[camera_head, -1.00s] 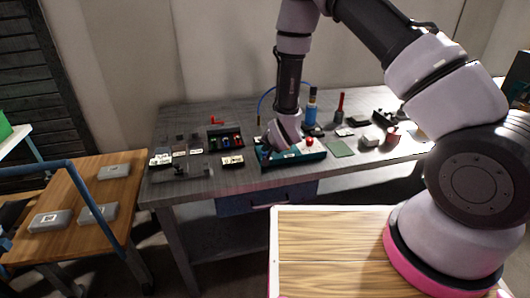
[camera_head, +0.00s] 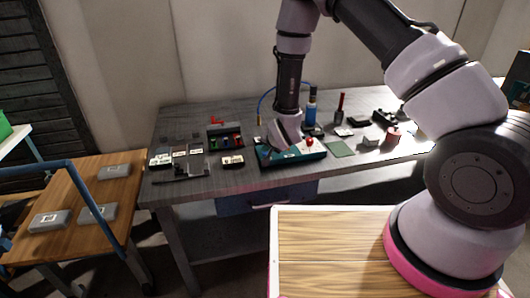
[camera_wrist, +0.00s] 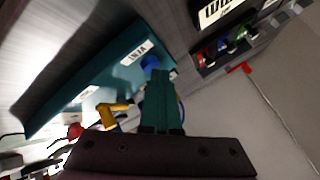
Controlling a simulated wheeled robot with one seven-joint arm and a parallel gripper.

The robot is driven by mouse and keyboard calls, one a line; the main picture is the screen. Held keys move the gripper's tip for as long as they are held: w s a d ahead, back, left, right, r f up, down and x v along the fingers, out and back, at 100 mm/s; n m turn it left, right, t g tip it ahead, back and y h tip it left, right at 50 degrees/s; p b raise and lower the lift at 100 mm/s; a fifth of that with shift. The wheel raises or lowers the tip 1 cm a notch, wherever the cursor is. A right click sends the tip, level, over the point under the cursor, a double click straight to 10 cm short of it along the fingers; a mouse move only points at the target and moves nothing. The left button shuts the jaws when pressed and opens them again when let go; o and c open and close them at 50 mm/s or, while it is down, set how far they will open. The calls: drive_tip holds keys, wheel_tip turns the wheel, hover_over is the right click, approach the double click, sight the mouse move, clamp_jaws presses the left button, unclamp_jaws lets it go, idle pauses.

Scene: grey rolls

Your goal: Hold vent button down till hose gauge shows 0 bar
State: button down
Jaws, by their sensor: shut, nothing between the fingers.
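A teal panel box (camera_head: 312,156) sits at the front of the grey bench, below my arm's end. In the wrist view the panel (camera_wrist: 100,88) carries a white label (camera_wrist: 136,52) that seems to read VENT, beside a blue button (camera_wrist: 150,62). My gripper (camera_wrist: 161,74) is shut and empty. Its teal fingertips overlap the button's edge in the picture; I cannot tell whether they touch it or press it down. A yellow lever (camera_wrist: 112,110) and a red knob (camera_wrist: 75,131) are on the same panel. I cannot make out a gauge reading.
A dark tray (camera_head: 226,136) with red, green and blue parts stands left of the panel. A blue bottle (camera_head: 311,108) and a red-handled tool (camera_head: 340,104) stand behind it. A wooden cart (camera_head: 85,205) stands at left.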

drive_tip(key=shift+r, duration=0.95)
drive_tip(key=shift+r, duration=2.5)
